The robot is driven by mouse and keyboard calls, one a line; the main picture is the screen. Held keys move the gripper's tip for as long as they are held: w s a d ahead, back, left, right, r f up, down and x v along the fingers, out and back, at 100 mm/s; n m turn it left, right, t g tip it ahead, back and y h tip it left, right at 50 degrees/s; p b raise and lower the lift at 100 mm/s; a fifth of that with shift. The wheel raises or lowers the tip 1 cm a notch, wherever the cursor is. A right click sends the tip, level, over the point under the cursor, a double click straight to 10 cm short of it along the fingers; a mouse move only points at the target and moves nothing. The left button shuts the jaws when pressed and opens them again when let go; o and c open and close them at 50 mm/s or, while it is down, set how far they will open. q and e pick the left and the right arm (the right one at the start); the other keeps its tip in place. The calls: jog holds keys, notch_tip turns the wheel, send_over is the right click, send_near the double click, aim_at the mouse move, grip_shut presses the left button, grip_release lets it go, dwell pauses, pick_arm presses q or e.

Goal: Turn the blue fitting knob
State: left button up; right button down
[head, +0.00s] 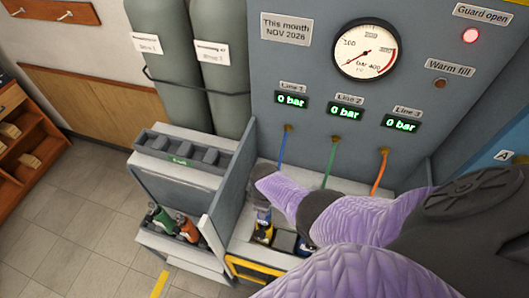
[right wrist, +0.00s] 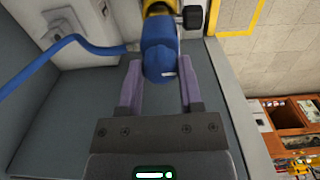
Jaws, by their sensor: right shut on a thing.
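The blue fitting knob (right wrist: 160,58) is a rounded blue cap at the top middle of the right wrist view. It sits at the end of a yellow-collared part, with a black knob (right wrist: 192,17) beside it. My right gripper (right wrist: 160,82) is shut on the blue knob, one purple finger on each side. In the head view my purple right arm comes in from the right and its hand hides most of the gripped part. A blue and yellow piece (head: 263,231) shows below that hand. My left gripper is not in view.
A blue hose (right wrist: 85,45) runs in from the left beside the knob. Green (head: 331,160) and orange (head: 379,172) hoses hang from the panel (head: 290,65). A grey rack (head: 190,143) and a bin holding green and orange fittings (head: 187,230) stand left.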

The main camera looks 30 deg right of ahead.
jog(key=shift+c, duration=1.2)
grip_release()
notch_tip(320, 180, up, 9)
jog(key=p, duration=0.6)
jog(key=shift+r+p, duration=0.1)
jog(key=shift+p, duration=0.2)
jog(key=shift+r, duration=0.35)
